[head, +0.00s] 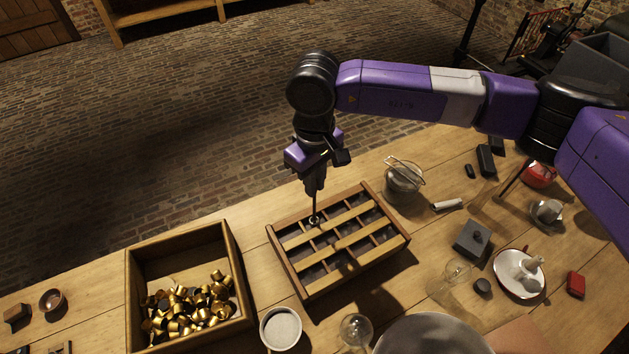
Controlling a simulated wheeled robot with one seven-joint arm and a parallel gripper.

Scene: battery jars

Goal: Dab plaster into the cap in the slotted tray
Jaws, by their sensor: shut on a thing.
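The slotted wooden tray (284,258) sits on the table in the middle, with slats across it and several dark compartments. My gripper (315,186) is above the tray's far left part, shut on a thin dark stick (315,205) that points straight down. The stick's lower end meets a small pale, round spot (314,220), seemingly the cap in the tray. I cannot tell whether the tip touches it or whether any plaster is on it. A small bowl with a pale filling (281,329), possibly plaster, stands in front of the tray.
A wooden box (131,293) of brass caps (190,304) stands left of the tray. A wire-handled glass jar (403,177) stands close behind its right end. Glassware, a white dish (510,284) and a grey block (472,239) crowd the right. A large round vessel (430,335) is at the front.

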